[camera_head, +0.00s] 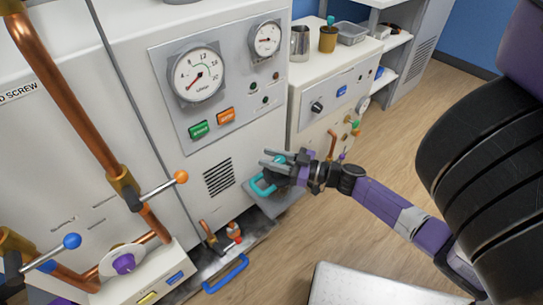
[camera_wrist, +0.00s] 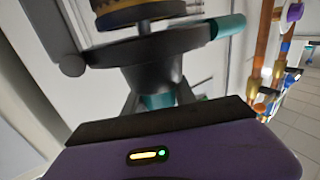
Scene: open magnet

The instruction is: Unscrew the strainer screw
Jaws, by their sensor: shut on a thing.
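My gripper (camera_head: 277,160) reaches in from the right in the head view, in front of the white cabinet and above a small grey box. In the wrist view the gripper (camera_wrist: 158,101) has its dark fingers on either side of a teal piece under a dark funnel-shaped part (camera_wrist: 140,68). It is shut on this teal-and-dark part. A teal bar (camera_wrist: 226,27) sticks out to the right of it, and a gold-ringed disc (camera_wrist: 140,10) is above. The fingers hide much of the part. I cannot tell for sure whether it is the strainer screw.
A teal loop handle (camera_head: 261,187) is at the grey box (camera_head: 275,203) just below my gripper. Copper pipes (camera_head: 70,90) with an orange-knobbed lever (camera_head: 181,177) stand left. A blue handle (camera_head: 226,274) is low in front.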

